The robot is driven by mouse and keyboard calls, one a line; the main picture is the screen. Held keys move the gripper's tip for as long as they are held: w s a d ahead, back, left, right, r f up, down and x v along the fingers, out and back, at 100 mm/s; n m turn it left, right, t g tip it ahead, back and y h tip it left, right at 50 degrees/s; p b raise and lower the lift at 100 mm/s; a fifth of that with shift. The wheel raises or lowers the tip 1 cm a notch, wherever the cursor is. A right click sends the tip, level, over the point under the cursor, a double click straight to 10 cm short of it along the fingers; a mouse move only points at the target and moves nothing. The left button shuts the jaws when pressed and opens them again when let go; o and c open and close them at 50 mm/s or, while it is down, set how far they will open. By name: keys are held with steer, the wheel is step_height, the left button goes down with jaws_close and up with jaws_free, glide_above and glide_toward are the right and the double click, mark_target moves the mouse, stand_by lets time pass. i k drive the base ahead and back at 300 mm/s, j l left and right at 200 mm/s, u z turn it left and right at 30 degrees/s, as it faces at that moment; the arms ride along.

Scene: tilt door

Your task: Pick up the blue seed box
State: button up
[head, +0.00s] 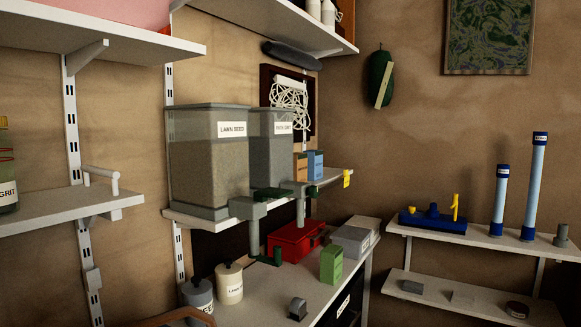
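The blue seed box (315,164) is small and upright. It stands near the right end of a white wall shelf (333,178). An orange-brown box (300,167) stands just to its left. The tall clear grit dispenser (270,148) is further left on the same shelf. The blue box's lower part and label are too small to make out clearly. My gripper is not in view.
A large lawn seed dispenser (208,160) fills the shelf's left side. Below, a bench (268,295) holds a red case (296,241), a green box (331,264) and two jars. Another shelf (300,30) is above.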

mark_target(315, 157)
steer(key=i+l+u, duration=0.2)
steer(key=l+u, duration=0.25)
steer(key=i+l+u, duration=0.15)
steer(key=u, duration=0.35)
steer(key=i+l+u, duration=0.1)
steer(key=l+u, duration=0.25)
steer(key=l, duration=0.95)
steer(key=i+l, duration=0.1)
steer(key=l, duration=1.05)
steer(key=i+l+u, duration=0.1)
steer(key=l, duration=1.1)
steer(key=i+j, duration=0.2)
steer(key=i, duration=0.25)
steer(key=i+j, duration=0.25)
steer(key=i, duration=0.15)
